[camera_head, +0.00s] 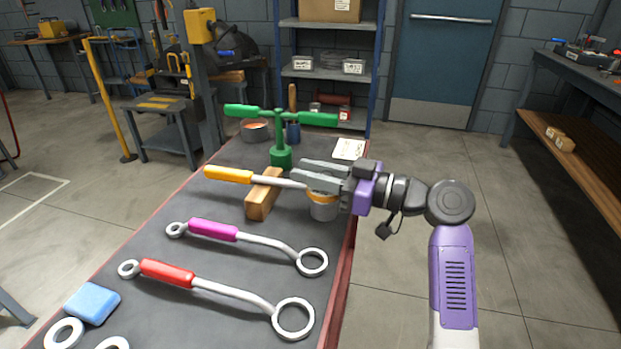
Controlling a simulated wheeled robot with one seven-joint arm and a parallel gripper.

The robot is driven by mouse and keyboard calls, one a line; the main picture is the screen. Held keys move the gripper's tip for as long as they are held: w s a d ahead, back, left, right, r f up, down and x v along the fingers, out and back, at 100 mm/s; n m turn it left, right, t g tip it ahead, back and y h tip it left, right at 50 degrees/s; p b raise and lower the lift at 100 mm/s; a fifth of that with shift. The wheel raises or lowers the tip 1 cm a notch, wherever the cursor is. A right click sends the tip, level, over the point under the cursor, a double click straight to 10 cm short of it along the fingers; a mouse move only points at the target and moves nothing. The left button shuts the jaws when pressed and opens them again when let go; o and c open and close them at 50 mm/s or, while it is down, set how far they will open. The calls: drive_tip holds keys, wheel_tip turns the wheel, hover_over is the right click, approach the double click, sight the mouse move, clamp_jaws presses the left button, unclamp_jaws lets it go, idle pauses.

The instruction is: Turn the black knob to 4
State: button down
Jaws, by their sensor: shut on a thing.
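I cannot make out a black knob or a number scale in the head view. My gripper (318,176) reaches in from the right over a grey cylinder with an orange band (323,207), which stands near the bench's right edge. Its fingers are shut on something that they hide. The metal shaft of an orange-handled tool (228,174) runs across a wooden block (263,194) and ends at the fingertips. I cannot tell whether it is gripped or passes beside them. The cylinder's top is largely covered by the fingers.
On the dark bench (180,270), a magenta-handled wrench (213,230) and a red-handled wrench (167,272) lie in front. A blue block (92,303) and pale rings (64,335) are at front left. A green T-shaped stand (281,155) rises behind the wooden block. Floor right of the bench is clear.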

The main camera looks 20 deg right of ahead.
idle(0.3)
drive_tip(key=c, duration=1.2)
unclamp_jaws()
drive_tip(key=shift+v, duration=3.95)
drive_tip(key=shift+d, duration=0.1)
